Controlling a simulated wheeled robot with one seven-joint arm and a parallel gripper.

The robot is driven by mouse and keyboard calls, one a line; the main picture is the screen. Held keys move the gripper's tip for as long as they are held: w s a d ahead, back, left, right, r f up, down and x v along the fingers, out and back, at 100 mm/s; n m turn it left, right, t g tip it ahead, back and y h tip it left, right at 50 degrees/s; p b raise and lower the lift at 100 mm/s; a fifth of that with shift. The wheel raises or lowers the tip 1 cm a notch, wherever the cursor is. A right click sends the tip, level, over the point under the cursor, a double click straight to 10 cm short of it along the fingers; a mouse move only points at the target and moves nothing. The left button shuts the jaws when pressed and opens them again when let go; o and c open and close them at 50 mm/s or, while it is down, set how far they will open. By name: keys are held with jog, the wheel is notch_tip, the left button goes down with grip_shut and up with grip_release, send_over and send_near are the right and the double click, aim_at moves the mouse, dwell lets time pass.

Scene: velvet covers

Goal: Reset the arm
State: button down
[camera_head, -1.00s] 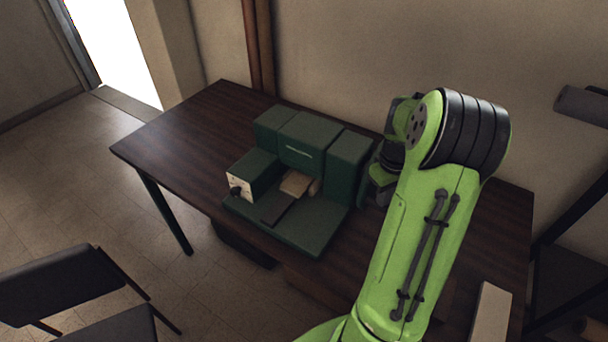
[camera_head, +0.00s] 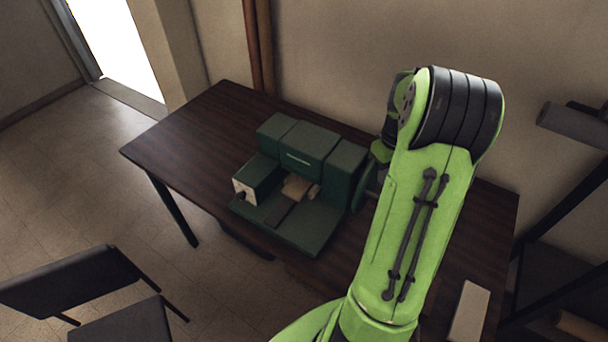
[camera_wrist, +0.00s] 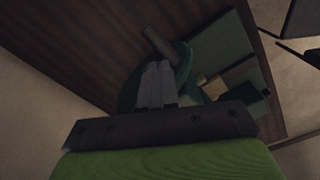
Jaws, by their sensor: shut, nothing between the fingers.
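My green arm reaches up from the bottom of the head view and hides part of the table and the wall behind it. My gripper (camera_wrist: 157,84) shows in the wrist view, with its grey fingers together and nothing between them. In the head view the gripper itself is hidden behind the arm. In the wrist view the fingers point toward the table, with the green machine (camera_wrist: 215,45) just beyond and to the right. I cannot tell whether the fingers touch anything.
A dark green machine (camera_head: 322,221) stands on the dark wooden table (camera_head: 190,135). A pale block (camera_head: 469,312) lies at the table's right. Black chairs (camera_head: 65,285) stand at the lower left. A rack with a grey roll (camera_head: 575,125) is at the right. The table's left end is clear.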

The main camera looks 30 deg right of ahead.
jog(key=shift+f, duration=0.1)
dwell(0.3)
jog(key=w+a+r+n+t+h+b, duration=0.1)
jog(key=a+r, duration=0.3)
jog(key=a, duration=0.4)
jog(key=w+a+r+t+h+b, duration=0.1)
jog(key=a+r, duration=0.4)
jog(key=a, duration=0.3)
jog(key=s+a+r+t+y+b, duration=0.1)
jog(key=s+a+t+y, duration=0.1)
jog(key=s+a, duration=0.9)
jog(key=a+t, duration=0.1)
jog(key=a, duration=0.3)
jog(key=shift+t, duration=0.3)
jog(key=c, duration=1.8)
grip_release()
jog(key=shift+r, duration=0.15)
